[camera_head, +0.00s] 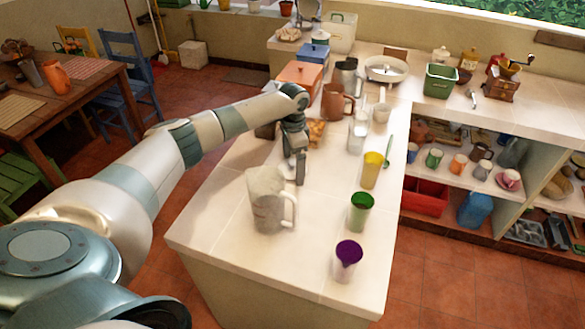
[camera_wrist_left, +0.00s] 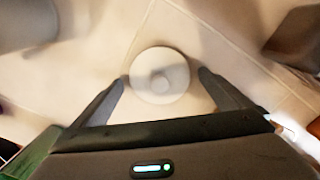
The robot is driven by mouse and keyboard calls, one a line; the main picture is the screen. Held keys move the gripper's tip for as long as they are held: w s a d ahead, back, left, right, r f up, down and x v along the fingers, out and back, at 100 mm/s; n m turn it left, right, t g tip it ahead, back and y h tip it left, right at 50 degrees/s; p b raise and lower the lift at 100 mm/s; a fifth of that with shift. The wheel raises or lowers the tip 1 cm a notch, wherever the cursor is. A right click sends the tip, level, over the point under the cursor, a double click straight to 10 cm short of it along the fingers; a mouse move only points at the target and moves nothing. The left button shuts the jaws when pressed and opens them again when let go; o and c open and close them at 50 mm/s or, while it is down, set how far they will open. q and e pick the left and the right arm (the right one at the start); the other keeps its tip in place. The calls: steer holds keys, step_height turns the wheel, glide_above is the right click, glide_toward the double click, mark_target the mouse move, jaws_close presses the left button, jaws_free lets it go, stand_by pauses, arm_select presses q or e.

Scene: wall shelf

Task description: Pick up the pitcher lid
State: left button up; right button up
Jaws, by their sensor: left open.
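The pitcher lid (camera_wrist_left: 160,75) is a round, pale disc with a small knob at its middle, lying on the light counter in the left wrist view. My left gripper (camera_wrist_left: 162,88) is open, with one finger on each side of the lid in that view. Whether the fingers touch the lid I cannot tell. In the head view my left gripper (camera_head: 298,172) points down over the counter, just behind the clear pitcher (camera_head: 267,203). I cannot make out the lid there. My right gripper is not in view.
On the counter (camera_head: 225,235), yellow (camera_head: 372,170), green (camera_head: 361,212) and purple (camera_head: 348,261) cups stand in a row to the right. A brown jug (camera_head: 336,103) and an orange box (camera_head: 300,75) stand farther back. The counter's near left corner is clear.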

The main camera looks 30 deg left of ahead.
mark_target(294, 162)
arm_select(q)
steer(key=c, duration=1.1)
steer(key=shift+r, duration=0.1)
steer(key=shift+r+b, duration=0.45)
steer(key=shift+r, duration=0.05)
step_height(294, 162, up, 2)
steer(key=shift+w+r+b, duration=0.1)
steer(key=shift+b, duration=0.55)
steer(key=d+r+b, duration=0.1)
steer(key=d+r, duration=0.1)
steer(key=d, duration=0.1)
steer(key=w+d+r+b, duration=0.1)
steer(key=d+r, duration=0.2)
steer(key=d, duration=0.1)
steer(key=w+d+r+b, duration=0.1)
steer(key=d+r+b, duration=0.1)
steer(key=d, duration=0.2)
steer(key=shift+d+r, duration=0.25)
steer(key=shift+r, duration=0.1)
